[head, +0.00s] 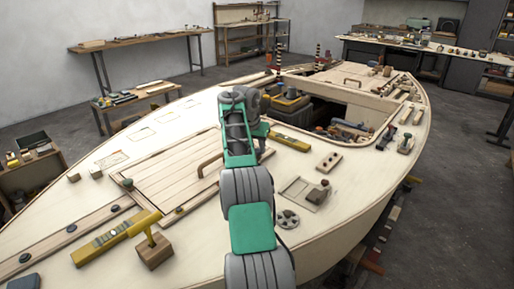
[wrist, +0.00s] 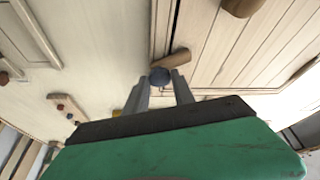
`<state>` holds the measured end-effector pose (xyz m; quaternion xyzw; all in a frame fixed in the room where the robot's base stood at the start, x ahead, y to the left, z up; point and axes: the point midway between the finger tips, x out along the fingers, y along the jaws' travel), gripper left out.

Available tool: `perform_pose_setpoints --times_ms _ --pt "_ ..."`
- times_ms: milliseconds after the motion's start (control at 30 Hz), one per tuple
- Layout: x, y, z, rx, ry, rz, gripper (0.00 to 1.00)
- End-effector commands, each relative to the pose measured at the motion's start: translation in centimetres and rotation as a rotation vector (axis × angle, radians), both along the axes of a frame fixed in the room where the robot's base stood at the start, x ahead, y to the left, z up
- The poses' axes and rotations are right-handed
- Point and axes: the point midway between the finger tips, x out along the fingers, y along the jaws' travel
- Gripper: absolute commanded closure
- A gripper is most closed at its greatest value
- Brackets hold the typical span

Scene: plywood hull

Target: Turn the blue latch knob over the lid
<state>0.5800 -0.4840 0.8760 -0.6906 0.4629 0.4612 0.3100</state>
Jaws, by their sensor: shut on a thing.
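The blue latch knob (wrist: 159,76) sits between the two fingertips of my gripper (wrist: 160,83) in the wrist view, at the corner of the planked lid. My gripper is shut on it. A short wooden latch bar (wrist: 178,59) runs from the knob to the upper right, over the corner of the lid (wrist: 228,55). In the head view the lid (head: 150,182) lies flat on the pale deck, with a curved handle (head: 210,162) on it. There my arm hides the latch knob and the fingertips.
A yellow level (head: 289,141) lies on the deck just right of my arm. An open hatch (head: 345,105) is behind.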

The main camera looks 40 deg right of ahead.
Motion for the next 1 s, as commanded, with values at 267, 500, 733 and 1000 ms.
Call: perform_pose_setpoints --times_ms 267,500,733,1000 --pt "0.0 0.0 0.0 0.000 0.000 0.000 1.00" --pt "0.0 0.0 0.5 0.000 0.001 -0.034 1.00" --pt "0.1 0.1 1.0 0.001 0.004 -0.136 1.00" --pt "0.3 0.1 1.1 0.001 0.004 -0.282 1.00"
